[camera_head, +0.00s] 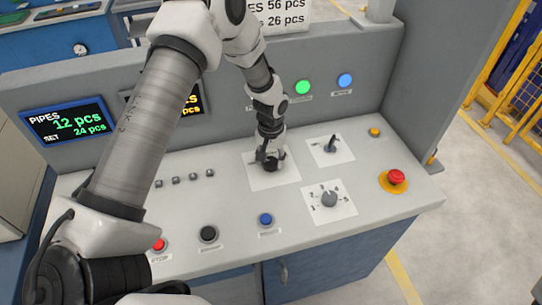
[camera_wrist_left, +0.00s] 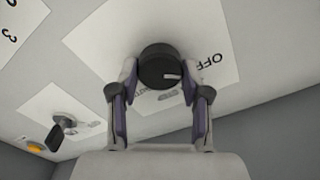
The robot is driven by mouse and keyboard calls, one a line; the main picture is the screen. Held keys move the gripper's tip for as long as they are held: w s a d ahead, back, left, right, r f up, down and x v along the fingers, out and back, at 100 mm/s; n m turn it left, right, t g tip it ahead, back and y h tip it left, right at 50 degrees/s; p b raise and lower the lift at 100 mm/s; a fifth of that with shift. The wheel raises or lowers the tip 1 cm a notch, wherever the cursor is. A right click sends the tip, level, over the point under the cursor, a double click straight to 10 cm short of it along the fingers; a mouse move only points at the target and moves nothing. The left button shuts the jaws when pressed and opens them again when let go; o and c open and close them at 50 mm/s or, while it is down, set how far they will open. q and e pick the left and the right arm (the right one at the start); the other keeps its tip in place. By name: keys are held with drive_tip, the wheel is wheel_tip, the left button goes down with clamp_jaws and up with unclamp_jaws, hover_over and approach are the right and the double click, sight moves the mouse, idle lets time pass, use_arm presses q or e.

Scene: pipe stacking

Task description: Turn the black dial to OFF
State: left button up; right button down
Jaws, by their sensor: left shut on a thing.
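The black dial (camera_wrist_left: 160,66) sits on a white label plate (camera_wrist_left: 95,38) on the grey console. Its white pointer mark points right in the left wrist view, toward the printed word OFF, which lies just right of the dial. My left gripper (camera_wrist_left: 158,80) is shut on the dial, one finger on each side. In the head view the dial (camera_head: 273,164) is partly hidden beneath my left gripper (camera_head: 268,154), which comes down from above. The rest of the label's lettering is partly covered. My right gripper is not in view.
A black lever switch (camera_head: 331,144) and a grey numbered dial (camera_head: 328,198) stand close on the right. A red emergency button (camera_head: 396,177) is farther right. Red (camera_head: 159,245), black (camera_head: 208,234) and blue (camera_head: 265,220) buttons line the front edge.

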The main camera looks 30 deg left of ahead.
sight(271, 161)
use_arm(q)
drive_tip(key=shift+s+f+n, duration=0.1)
drive_tip(key=shift+s+n, duration=0.1)
drive_tip(key=shift+n, duration=0.3)
drive_tip(key=o, duration=1.1)
drive_tip(key=shift+w, duration=0.1)
drive_tip(key=shift+o, duration=0.2)
drive_tip(key=shift+w+r, duration=0.1)
drive_tip(key=shift+r, duration=0.45)
wheel_tip(271, 161, up, 11)
